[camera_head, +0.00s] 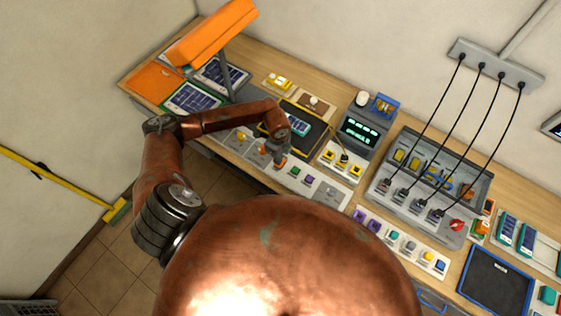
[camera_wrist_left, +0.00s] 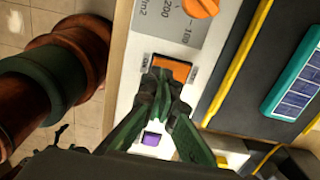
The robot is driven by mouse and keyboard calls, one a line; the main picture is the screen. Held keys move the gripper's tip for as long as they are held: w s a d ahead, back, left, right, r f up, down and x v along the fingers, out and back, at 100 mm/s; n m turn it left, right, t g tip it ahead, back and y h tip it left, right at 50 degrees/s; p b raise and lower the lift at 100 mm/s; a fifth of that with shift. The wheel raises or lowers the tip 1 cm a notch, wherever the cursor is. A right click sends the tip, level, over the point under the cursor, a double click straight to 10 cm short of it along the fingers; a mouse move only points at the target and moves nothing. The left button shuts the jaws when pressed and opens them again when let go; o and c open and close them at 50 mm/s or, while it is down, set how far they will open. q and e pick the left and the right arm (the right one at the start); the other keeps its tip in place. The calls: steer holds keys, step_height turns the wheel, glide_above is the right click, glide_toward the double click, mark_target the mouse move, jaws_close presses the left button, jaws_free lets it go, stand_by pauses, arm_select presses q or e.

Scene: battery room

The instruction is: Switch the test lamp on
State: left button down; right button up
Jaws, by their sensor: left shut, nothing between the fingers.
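The test lamp, an orange hood (camera_head: 210,35) on a grey post, stands at the back left of the bench in the head view. Its underside is hidden, and I cannot tell whether it is lit. My left gripper (camera_head: 280,160) is over the control strip at the bench's front edge. In the left wrist view the left gripper (camera_wrist_left: 160,76) is shut and empty, its tips at an orange rocker switch (camera_wrist_left: 178,68). The fingers cover part of the rocker; I cannot tell whether they touch it or which way it is tipped. My right gripper is not in view.
An orange knob (camera_wrist_left: 201,7) on a scale plate sits beside the rocker, and a purple button (camera_wrist_left: 151,138) on the other side. A dark yellow-edged mat (camera_head: 312,122) with a small solar panel lies behind. A meter (camera_head: 362,130) stands further right.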

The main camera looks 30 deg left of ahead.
arm_select(q)
steer(key=shift+f+b, duration=0.3)
steer(key=shift+f, duration=0.15)
steer(key=shift+f+b, duration=0.45)
steer(key=shift+f, duration=0.2)
stand_by(0.4)
steer(key=shift+r, duration=0.1)
steer(key=shift+r+p, duration=2.7)
steer(key=shift+r, duration=0.8)
